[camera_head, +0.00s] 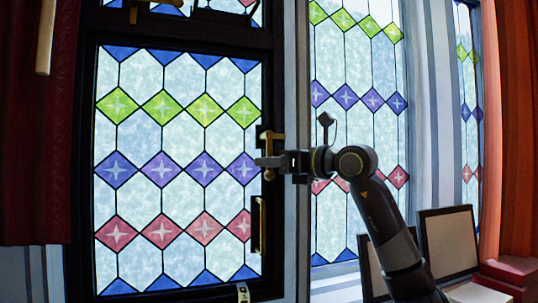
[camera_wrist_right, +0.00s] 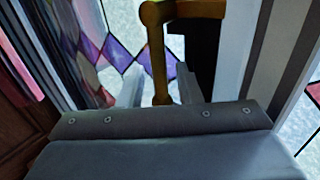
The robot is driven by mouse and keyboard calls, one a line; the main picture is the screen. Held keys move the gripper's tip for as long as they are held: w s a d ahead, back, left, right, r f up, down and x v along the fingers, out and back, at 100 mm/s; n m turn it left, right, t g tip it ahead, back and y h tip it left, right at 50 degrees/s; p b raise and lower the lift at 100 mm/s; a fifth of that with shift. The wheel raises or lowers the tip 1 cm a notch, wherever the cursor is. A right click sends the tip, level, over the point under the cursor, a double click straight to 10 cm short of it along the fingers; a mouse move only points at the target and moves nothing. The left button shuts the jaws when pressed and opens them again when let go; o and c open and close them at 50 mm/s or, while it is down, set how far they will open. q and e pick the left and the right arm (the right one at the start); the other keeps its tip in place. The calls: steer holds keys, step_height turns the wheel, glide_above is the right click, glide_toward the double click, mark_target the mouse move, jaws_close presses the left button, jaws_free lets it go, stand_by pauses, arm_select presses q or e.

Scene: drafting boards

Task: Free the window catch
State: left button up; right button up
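The brass window catch (camera_head: 267,140) is on the right edge of the dark window frame (camera_head: 83,200), beside the stained-glass pane (camera_head: 180,130). In the right wrist view its vertical bar (camera_wrist_right: 157,55) hangs from a thicker brass top. My right gripper (camera_head: 264,162) is at the lower part of the catch. In the right wrist view the right gripper's fingers (camera_wrist_right: 160,88) stand on either side of the bar, with gaps, so it looks open. The bar's lower end is partly hidden behind the gripper body. My left gripper is not in view.
A brass pull handle (camera_head: 258,225) is below the catch on the same frame. Dark red curtain (camera_head: 35,150) hangs at the left, with a pale rod (camera_head: 45,38) before it. Framed boards (camera_head: 448,240) and a red box (camera_head: 512,272) stand at the lower right.

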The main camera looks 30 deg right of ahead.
steer(key=shift+w+a, duration=0.15)
steer(key=shift+w, duration=0.25)
jaws_close()
steer(key=shift+w, duration=0.15)
